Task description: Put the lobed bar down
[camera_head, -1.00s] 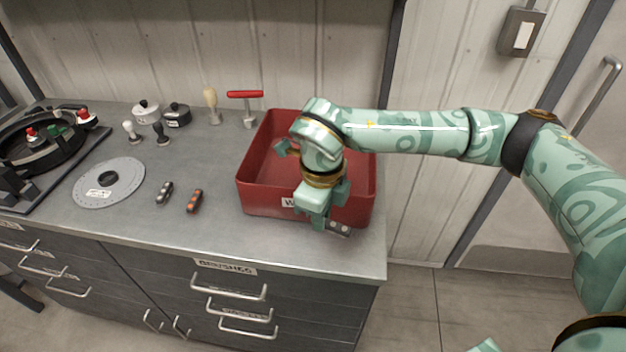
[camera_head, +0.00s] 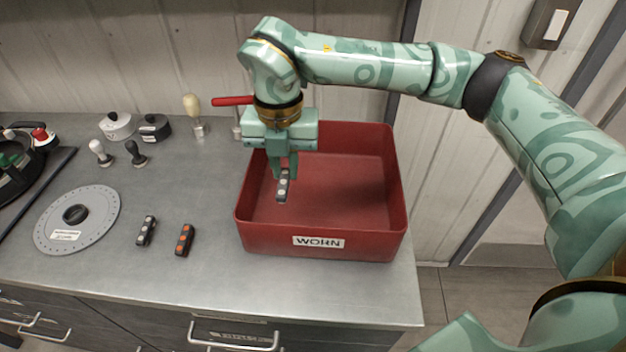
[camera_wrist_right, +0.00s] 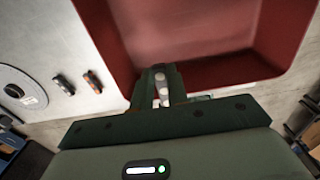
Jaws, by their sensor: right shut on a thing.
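My right gripper (camera_head: 284,176) is shut on a dark lobed bar (camera_head: 283,187) with pale dots. It holds the bar hanging steeply over the left part of the red bin (camera_head: 320,248) labelled WORN. In the right wrist view the bar (camera_wrist_right: 161,88) shows between the two fingers, with the red bin (camera_wrist_right: 252,68) beyond it. I cannot tell how far the bar is above the bin floor. My left gripper is not in view.
Two similar bars lie on the counter, one with pale dots (camera_head: 146,231) and one with orange dots (camera_head: 184,240). A grey disc (camera_head: 95,222) lies left of them. Small knobs, pots and a red-handled tool (camera_head: 232,101) stand behind. The counter in front of the bin is clear.

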